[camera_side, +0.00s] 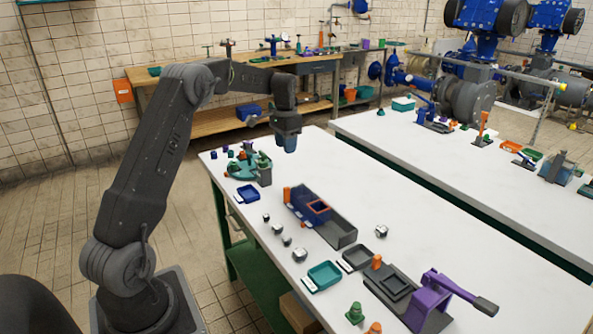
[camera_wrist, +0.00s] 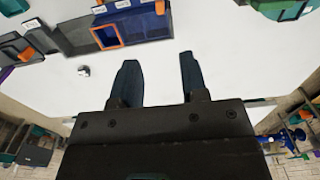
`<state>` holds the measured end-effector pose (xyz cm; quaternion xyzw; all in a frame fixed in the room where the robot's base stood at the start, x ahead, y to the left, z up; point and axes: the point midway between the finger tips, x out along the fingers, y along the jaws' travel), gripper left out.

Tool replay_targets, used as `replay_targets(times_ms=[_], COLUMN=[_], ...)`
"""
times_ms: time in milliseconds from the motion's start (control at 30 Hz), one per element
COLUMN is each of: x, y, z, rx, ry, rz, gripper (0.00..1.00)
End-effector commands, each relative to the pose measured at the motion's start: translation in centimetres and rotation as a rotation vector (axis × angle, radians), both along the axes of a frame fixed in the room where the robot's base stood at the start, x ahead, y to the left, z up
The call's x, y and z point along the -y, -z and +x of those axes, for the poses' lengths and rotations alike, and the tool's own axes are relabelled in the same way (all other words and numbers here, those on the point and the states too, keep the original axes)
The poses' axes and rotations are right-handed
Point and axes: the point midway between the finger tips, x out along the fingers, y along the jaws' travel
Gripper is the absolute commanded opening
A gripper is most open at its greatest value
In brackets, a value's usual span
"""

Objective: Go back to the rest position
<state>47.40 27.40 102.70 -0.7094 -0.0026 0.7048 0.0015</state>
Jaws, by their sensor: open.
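My gripper (camera_side: 288,143) hangs above the far end of the near white table (camera_side: 391,213), pointing down. In the wrist view, my gripper (camera_wrist: 157,82) shows two dark fingers spread apart with only white table top between them. The gripper is open and empty. It is apart from everything on the table. In the side view, the green round fixture (camera_side: 240,170) stands to the left of and below it. The blue and grey box fixture with an orange square frame (camera_side: 319,207) is below it, nearer the camera.
Small metal pieces (camera_side: 286,240) lie along the table's left edge. A blue tray (camera_side: 248,193), a teal tray (camera_side: 323,275), a dark tray (camera_side: 357,257) and a purple lever press (camera_side: 435,298) stand on the table. A second white table (camera_side: 460,160) stands behind.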

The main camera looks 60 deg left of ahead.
Motion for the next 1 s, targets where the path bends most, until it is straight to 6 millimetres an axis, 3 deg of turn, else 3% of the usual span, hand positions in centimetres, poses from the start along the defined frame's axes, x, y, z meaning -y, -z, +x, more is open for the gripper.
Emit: replay_targets(times_ms=[167,267,500,733,1000], x=[5.2,9.5,19.0,26.3,31.1], y=[-4.6,-7.5,-12.2,-13.4,-11.2], z=[-0.7,-2.2,-8.1,-15.9,-24.3], rx=[0.054,0.097,0.213,0.329,0.447], ry=[0.008,0.009,0.010,0.010,0.007], rz=[0.031,0.049,0.071,0.061,0.018], gripper=[0.40,0.40,0.40,0.40,0.40])
